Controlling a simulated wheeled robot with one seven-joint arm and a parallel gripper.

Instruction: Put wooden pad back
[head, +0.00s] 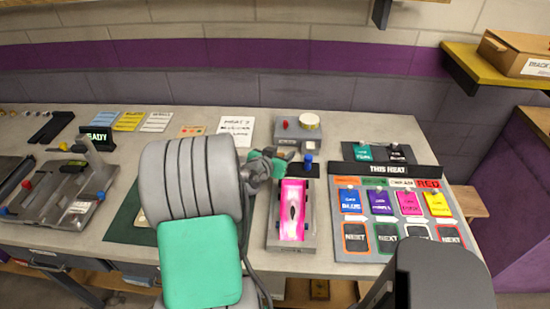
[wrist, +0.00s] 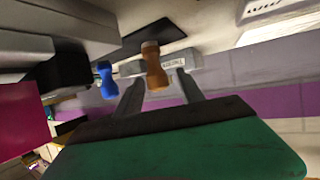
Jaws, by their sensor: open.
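My gripper (head: 280,156) is open at the back end of the grey car fixture (head: 292,242), partly hidden by my arm in the head view. In the wrist view, a brown, wood-coloured peg-shaped piece (wrist: 153,65) shows between or just beyond the two parted fingers (wrist: 158,88). It looks like the wooden pad, but I cannot tell whether the fingers touch it. A blue peg of similar shape (wrist: 105,80) stands beside it, and this blue piece also shows in the head view (head: 308,163). A pink and white car (head: 292,208) lies in the fixture.
A grey box with a red button and cream dome (head: 298,130) stands behind the fixture. A board of coloured cards (head: 395,205) lies right. A dark green mat (head: 145,236) lies left, partly behind my arm. A grey machine (head: 65,190) stands far left. Bare bench (head: 365,125) shows at the back.

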